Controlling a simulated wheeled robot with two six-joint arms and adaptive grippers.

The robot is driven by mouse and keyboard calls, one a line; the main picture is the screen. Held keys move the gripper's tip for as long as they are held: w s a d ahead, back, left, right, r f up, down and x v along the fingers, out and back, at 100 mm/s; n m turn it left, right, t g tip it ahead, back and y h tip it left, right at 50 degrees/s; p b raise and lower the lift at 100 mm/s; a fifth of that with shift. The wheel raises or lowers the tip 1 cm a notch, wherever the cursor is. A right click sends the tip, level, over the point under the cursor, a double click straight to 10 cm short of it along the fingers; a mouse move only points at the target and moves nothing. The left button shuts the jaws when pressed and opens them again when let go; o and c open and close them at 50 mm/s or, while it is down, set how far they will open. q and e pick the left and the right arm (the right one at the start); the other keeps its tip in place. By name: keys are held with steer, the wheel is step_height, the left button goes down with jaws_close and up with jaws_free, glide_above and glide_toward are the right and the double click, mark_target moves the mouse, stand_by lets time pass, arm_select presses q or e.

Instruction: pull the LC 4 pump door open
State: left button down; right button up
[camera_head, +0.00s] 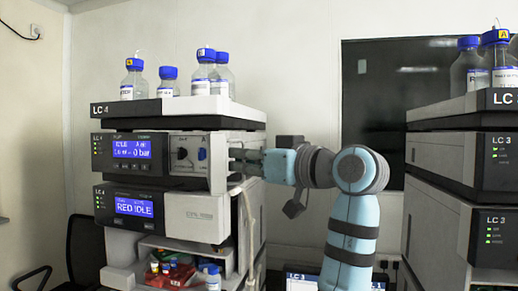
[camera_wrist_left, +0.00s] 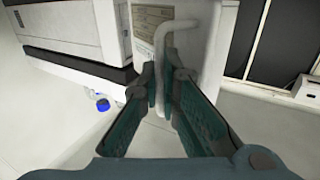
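The LC 4 pump (camera_head: 131,150) is the upper module with the blue "IDLE, 0 bar" display in the head view. Its front compartment (camera_head: 187,155) is exposed, with dark knobs inside. The pump door (camera_head: 218,163) seems to stand swung out at the compartment's right side, seen nearly edge-on. My left gripper (camera_head: 238,158) is just right of that door, its fingertips partly hidden. My right gripper is not in view.
Blue-capped bottles (camera_head: 204,75) stand on top of the LC 4 stack. The LC 3 stack (camera_head: 496,165) stands at the right, with a gap between the stacks.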

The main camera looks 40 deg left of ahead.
arm_select(q)
steer(key=shift+w+r+g, duration=0.1)
steer(key=shift+w+g, duration=0.1)
steer(key=shift+g, duration=0.2)
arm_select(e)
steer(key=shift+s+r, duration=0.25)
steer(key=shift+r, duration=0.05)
arm_select(q)
steer(key=c, duration=2.1)
jaws_free()
steer(key=shift+s, duration=0.1)
steer(key=shift+o, duration=0.2)
steer(key=shift+d, duration=0.15)
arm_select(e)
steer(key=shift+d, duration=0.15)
